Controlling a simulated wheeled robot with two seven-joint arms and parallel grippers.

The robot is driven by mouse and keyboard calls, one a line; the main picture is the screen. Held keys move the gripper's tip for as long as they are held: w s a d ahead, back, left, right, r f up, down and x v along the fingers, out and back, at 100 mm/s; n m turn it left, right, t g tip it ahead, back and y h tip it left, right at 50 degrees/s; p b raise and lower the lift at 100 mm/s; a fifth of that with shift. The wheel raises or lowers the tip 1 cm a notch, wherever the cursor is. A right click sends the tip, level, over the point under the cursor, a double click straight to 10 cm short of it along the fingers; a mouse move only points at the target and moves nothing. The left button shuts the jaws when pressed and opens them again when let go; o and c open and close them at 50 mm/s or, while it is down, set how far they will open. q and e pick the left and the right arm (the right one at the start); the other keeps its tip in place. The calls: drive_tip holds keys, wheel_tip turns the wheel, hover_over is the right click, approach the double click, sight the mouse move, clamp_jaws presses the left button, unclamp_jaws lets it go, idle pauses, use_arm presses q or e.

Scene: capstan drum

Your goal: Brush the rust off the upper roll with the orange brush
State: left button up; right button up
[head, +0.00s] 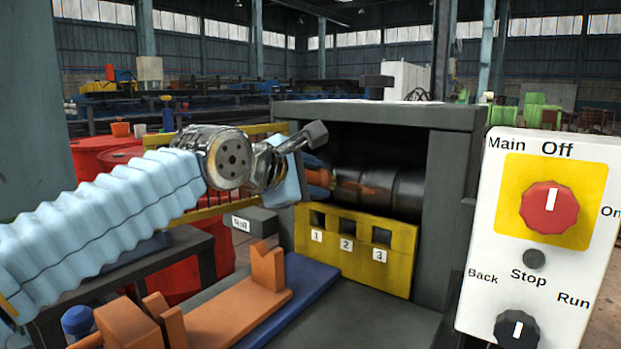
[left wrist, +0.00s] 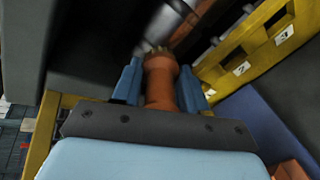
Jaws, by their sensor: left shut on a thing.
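The upper roll (head: 385,188) is a dark metal cylinder inside the grey machine housing, with brownish rust patches toward its left part. It also shows as a shiny grey cylinder at the top of the left wrist view (left wrist: 168,24). My left gripper (head: 300,172) is at the left side of the housing opening, its blue fingers shut on the orange brush (left wrist: 160,85). The brush's pale bristles point at the roll and look to be at its surface; whether they touch is unclear. The fingers hide part of the brush in the head view. My right gripper is not in view.
A yellow guard (head: 350,262) with slots numbered 1 to 3 stands below the roll. A control panel (head: 545,240) at right has its red knob at Off and lower knob at Stop. An orange cradle (head: 235,305) lies in front. Red barrels (head: 100,155) stand behind my left arm.

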use_arm(q)
drive_tip(key=shift+s+d+b, duration=0.45)
drive_tip(key=shift+s+d, duration=0.7)
drive_tip(key=shift+d, duration=0.45)
drive_tip(key=shift+s+d+b, duration=0.45)
drive_tip(key=shift+s+d, duration=0.75)
drive_tip(key=shift+d, duration=0.45)
drive_tip(key=shift+s+d+b, duration=0.45)
drive_tip(key=shift+s+d, duration=0.7)
drive_tip(key=shift+d, duration=0.45)
drive_tip(key=shift+b, duration=0.3)
drive_tip(key=shift+w+a, duration=0.6)
drive_tip(key=shift+a, duration=0.25)
drive_tip(key=shift+w+a, duration=0.6)
drive_tip(key=shift+a, duration=0.25)
drive_tip(key=shift+w+a+p, duration=0.25)
drive_tip(key=shift+w+a, duration=0.5)
drive_tip(key=shift+a, duration=0.3)
drive_tip(key=shift+w+a+p, duration=0.3)
drive_tip(key=shift+w+a, duration=0.5)
drive_tip(key=shift+a, duration=0.3)
drive_tip(key=shift+w+a+p, duration=0.25)
drive_tip(key=shift+w+a, duration=0.5)
drive_tip(key=shift+a, duration=0.3)
